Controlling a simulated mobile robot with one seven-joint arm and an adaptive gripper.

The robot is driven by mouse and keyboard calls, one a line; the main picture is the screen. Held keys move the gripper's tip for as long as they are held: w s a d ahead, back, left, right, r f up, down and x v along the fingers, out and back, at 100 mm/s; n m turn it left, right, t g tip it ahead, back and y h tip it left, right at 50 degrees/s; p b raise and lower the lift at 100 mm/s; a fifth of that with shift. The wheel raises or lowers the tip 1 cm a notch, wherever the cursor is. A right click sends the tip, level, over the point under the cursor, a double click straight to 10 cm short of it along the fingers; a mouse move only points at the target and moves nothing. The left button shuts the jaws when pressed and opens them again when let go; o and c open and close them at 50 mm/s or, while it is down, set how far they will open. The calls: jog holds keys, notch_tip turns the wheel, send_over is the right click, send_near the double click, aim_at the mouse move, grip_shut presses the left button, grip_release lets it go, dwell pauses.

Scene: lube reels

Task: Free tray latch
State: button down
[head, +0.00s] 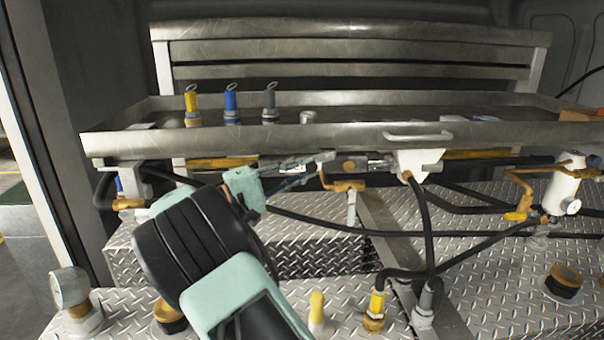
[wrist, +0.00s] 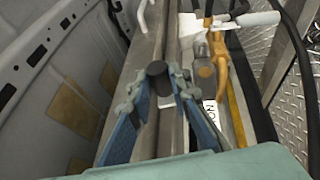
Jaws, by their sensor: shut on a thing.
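The metal tray (head: 250,138) spans the head view, with a pale handle (head: 417,136) on its front face. Under its front edge is a row of fittings, with a grey metal latch-like piece (head: 322,157) near the middle. My gripper (head: 300,172) reaches up to this edge from below left. In the wrist view my gripper (wrist: 167,75) has its blue fingertips closed on a dark rounded piece (wrist: 159,87). I cannot tell whether this piece is part of the latch.
Yellow (head: 191,105), blue (head: 231,103) and grey (head: 269,102) ringed fittings stand in the tray. Black hoses (head: 330,226) cross below, above diamond-plate boxes (head: 130,255).

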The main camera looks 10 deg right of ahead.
jog(key=shift+d+f+n+t+h+b, duration=0.15)
jog(key=shift+f+n+t+h+b, duration=0.35)
jog(key=shift+f+h+b, duration=0.2)
jog(key=shift+r, duration=0.1)
jog(key=c, duration=1.8)
grip_release()
jog(key=shift+d, duration=0.1)
jog(key=v, duration=1.2)
